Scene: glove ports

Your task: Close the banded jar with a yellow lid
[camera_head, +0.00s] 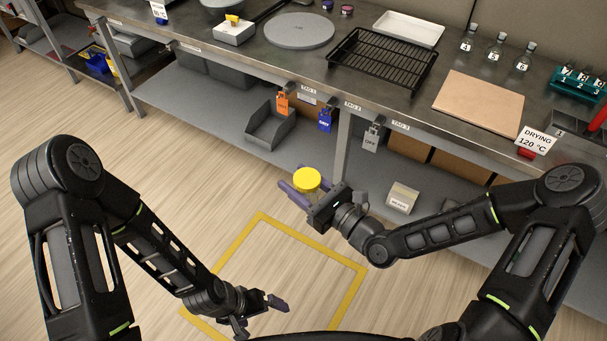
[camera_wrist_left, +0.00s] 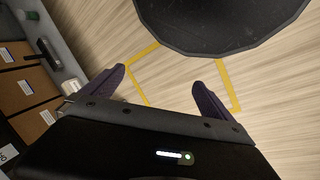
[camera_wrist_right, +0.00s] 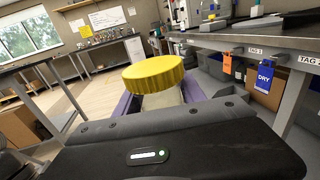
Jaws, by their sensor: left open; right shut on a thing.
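My left gripper (camera_head: 259,314) is open and empty, low and to the left of the jar. Its spread fingers also show in the left wrist view (camera_wrist_left: 159,77).
A steel bench (camera_head: 340,95) runs along the back, holding a black rack (camera_head: 382,58), a tan board (camera_head: 492,103) and small bottles (camera_head: 498,46). Tags (camera_head: 325,119) hang from its front edge. Boxes and a grey bin (camera_head: 270,124) stand on its lower shelf. Yellow tape (camera_head: 232,243) marks the open floor.

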